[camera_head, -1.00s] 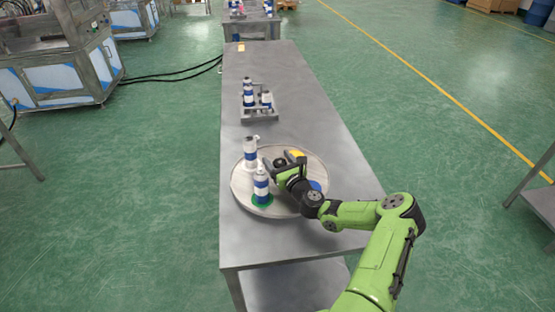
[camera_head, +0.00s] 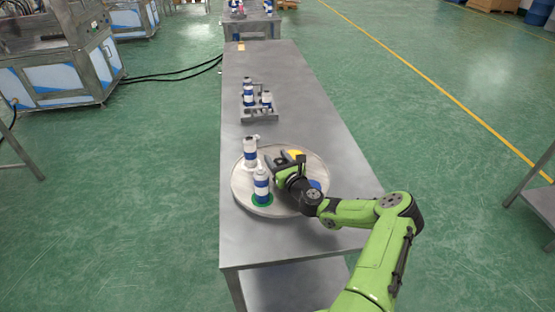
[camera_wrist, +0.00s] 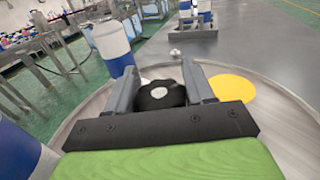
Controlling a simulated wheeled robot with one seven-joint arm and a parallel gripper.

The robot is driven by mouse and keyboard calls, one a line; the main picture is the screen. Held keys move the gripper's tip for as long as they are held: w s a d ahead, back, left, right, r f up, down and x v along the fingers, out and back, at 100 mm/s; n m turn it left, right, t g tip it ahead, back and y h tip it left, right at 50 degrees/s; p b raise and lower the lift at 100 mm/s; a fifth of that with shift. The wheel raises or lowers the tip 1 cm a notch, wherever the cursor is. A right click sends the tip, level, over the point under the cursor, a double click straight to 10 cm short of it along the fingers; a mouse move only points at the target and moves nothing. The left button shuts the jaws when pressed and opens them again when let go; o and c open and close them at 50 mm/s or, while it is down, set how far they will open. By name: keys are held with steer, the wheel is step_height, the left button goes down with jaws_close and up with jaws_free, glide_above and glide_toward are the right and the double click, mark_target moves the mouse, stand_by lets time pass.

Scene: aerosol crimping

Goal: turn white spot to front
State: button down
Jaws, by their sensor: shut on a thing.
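A round grey turntable (camera_head: 240,190) lies on the steel table. Its green spot (camera_head: 262,202) is at the front left under a white and blue can (camera_head: 261,188). Its yellow spot (camera_wrist: 232,88) is at the back right and its blue spot (camera_head: 315,185) at the right. A second white and blue can (camera_head: 250,152) stands at the back left; I cannot make out a separate white spot. My gripper (camera_head: 276,161) is shut on a black knob (camera_wrist: 150,104) with a pale centre, near the turntable's middle. The knob shows between both fingers in the wrist view.
Beyond the turntable, a metal rack (camera_head: 262,115) holds several white and blue cans. The table (camera_head: 285,70) is clear behind that rack. Another table with items stands at the far end, and a machine (camera_head: 60,70) stands at the left.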

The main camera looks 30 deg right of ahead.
steer(key=shift+n+y, duration=0.5)
steer(key=shift+y, duration=0.3)
steer(key=shift+a+f+n+y+b, duration=0.15)
steer(key=shift+n+y+b, duration=0.2)
steer(key=shift+n+y, duration=0.55)
steer(key=shift+a+r+n+y+b, duration=0.1)
steer(key=shift+n+y+b, duration=0.35)
steer(key=shift+y, duration=0.85)
steer(key=shift+s+a+f+n+g+y+b, duration=0.1)
steer(key=shift+n+g+y+b, duration=0.25)
steer(key=shift+n+y+b, duration=0.45)
steer(key=shift+a+n+g+y+b, duration=0.1)
steer(key=shift+n+g+y+b, duration=0.4)
steer(key=shift+y, duration=0.6)
steer(key=shift+a+n+g+y+b, duration=0.1)
steer(key=shift+n+g+y+b, duration=0.15)
steer(key=shift+n+y+b, duration=0.35)
steer(key=shift+c, duration=2.4)
jaws_free()
